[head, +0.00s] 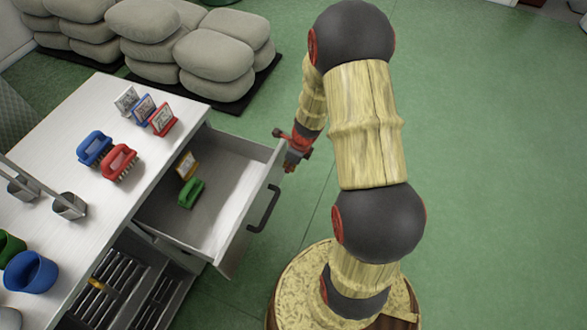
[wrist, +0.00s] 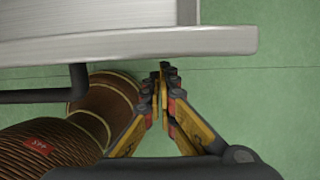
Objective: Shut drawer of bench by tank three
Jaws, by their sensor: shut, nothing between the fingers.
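The bench (head: 60,130) has a white top and stands at the left in the head view. Its drawer (head: 232,160) is pulled out, with a green brush (head: 191,193) and a small framed card (head: 187,165) inside. A dark bar handle (head: 264,209) is on the drawer front. My gripper (head: 290,167) is shut and empty by the far end of the drawer front. In the wrist view my gripper (wrist: 163,72) has its fingertips together close to the edge of the drawer front (wrist: 130,45). The handle (wrist: 40,96) shows left of it. I cannot tell whether they touch.
On the bench top are a blue brush (head: 95,147), a red brush (head: 119,161), several small cards and a blue cup (head: 31,271). Stacked grey sacks (head: 213,58) lie on a dark mat behind the bench. The green floor (head: 490,150) at right is clear.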

